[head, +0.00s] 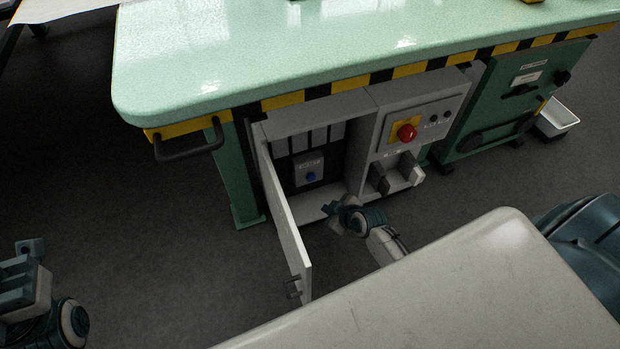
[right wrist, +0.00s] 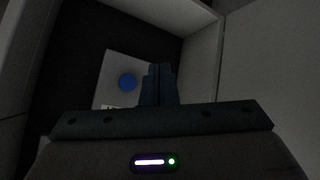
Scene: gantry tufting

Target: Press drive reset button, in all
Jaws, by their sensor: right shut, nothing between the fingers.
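The blue drive reset button (head: 310,176) sits on a light grey panel (head: 309,163) inside the open cabinet (head: 354,150) under the green table. In the right wrist view the blue button (right wrist: 127,82) shows to the left of my right gripper's fingers (right wrist: 159,84), on the pale plate. My right gripper (head: 338,209) is shut and empty at the cabinet opening, below and right of the button in the head view, apart from it. My left gripper (head: 30,250) is at the far left edge, partly cut off; its fingers are not clear.
The cabinet door (head: 286,225) stands open on the left. A red stop knob (head: 406,132) on yellow and grey handles (head: 398,176) are right of the opening. The green tabletop (head: 330,50) overhangs. A white bin (head: 558,120) stands far right.

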